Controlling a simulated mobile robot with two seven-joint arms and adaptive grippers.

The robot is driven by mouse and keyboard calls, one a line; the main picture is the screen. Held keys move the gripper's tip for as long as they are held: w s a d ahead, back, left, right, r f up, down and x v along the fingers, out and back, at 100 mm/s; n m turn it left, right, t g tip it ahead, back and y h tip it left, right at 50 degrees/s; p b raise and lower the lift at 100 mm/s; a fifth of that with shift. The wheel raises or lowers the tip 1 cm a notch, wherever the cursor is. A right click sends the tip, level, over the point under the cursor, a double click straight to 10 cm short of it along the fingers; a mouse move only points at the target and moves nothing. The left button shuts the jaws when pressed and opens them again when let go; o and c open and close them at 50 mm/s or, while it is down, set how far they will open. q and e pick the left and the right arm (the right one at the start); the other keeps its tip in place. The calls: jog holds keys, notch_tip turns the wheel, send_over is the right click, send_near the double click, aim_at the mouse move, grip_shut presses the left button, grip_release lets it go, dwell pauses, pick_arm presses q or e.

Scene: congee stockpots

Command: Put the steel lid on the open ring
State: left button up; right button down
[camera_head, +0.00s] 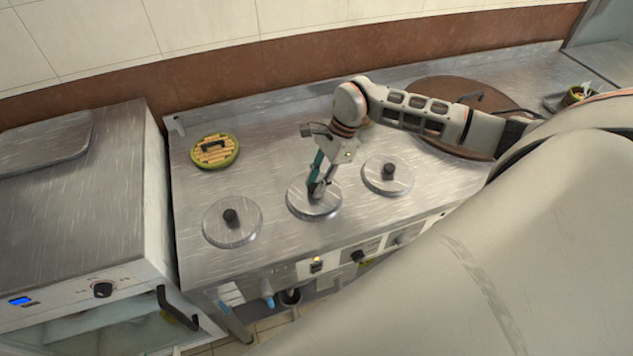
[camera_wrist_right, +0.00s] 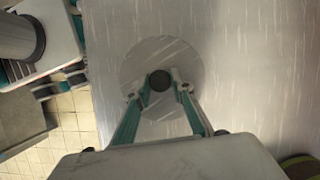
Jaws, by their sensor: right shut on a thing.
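A round steel lid (camera_head: 305,208) lies in the middle of the steel counter's front row. My right gripper (camera_head: 318,190) is above it, fingers pointing down, shut on its dark knob. In the right wrist view the knob (camera_wrist_right: 158,80) is between the fingertips, and the lid (camera_wrist_right: 160,55) shows around it. I see no open ring; whether one is under this lid is hidden. Two more steel lids with dark knobs lie flat, one to the left (camera_head: 232,232) and one to the right (camera_head: 385,186). My left gripper is not in view.
A green-rimmed bamboo lid (camera_head: 214,150) lies at the back left of the steel counter (camera_head: 270,155). A large brown round lid (camera_head: 450,90) is behind my right arm. A white appliance (camera_head: 150,210) stands to the left. Knobs line the counter's front.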

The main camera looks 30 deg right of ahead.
jog(key=shift+f+b, duration=0.35)
jog(key=shift+f, duration=0.1)
jog(key=c, duration=2)
grip_release()
jog(key=shift+r, duration=0.1)
jog(key=p+v, duration=0.4)
jog(key=v, duration=0.7)
jog(key=shift+p, duration=0.4)
